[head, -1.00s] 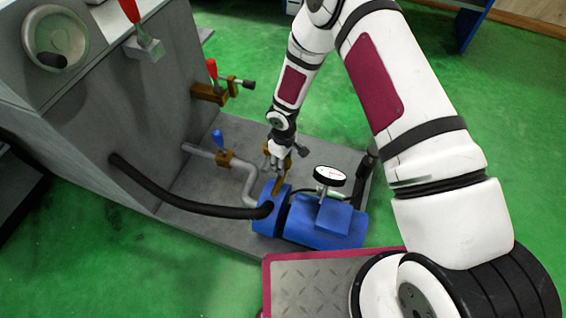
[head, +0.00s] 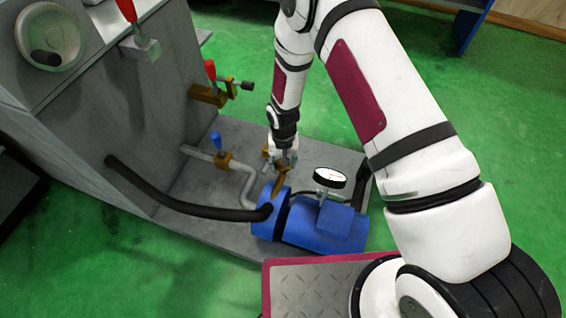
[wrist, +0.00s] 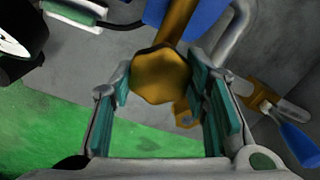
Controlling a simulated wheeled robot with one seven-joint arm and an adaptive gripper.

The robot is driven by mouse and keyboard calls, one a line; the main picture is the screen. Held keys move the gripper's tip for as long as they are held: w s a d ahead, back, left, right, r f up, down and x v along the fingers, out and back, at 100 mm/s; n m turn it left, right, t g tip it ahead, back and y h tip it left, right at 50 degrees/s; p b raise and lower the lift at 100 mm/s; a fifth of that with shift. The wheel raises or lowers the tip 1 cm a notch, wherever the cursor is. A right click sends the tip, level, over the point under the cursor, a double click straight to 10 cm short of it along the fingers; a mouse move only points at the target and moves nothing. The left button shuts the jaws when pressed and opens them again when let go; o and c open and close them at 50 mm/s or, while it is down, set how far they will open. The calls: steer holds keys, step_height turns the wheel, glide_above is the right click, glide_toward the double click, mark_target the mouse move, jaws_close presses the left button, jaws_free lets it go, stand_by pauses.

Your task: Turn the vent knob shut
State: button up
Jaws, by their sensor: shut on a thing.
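The vent knob (wrist: 163,76) is a brass-coloured, lobed knob on a brass stem (wrist: 178,20), seen end-on in the wrist view. My gripper (wrist: 163,82) has its green-padded fingers on both sides of the knob and is shut on it. In the head view my gripper (head: 283,159) points down at the brass fitting (head: 279,187) above the blue pump (head: 322,224). There the fingers mostly hide the knob, and how far it is turned cannot be told.
A dial gauge (head: 330,178) stands close to the right of the gripper. A blue-handled valve (head: 217,141) on a grey pipe is to the left, with a red-handled valve (head: 210,70) above it. A black hose (head: 190,205) runs to the pump. Green floor is open behind.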

steer(key=shift+m, duration=1)
steer(key=o, duration=1.1)
steer(key=shift+o, duration=0.2)
step_height(320, 180, up, 12)
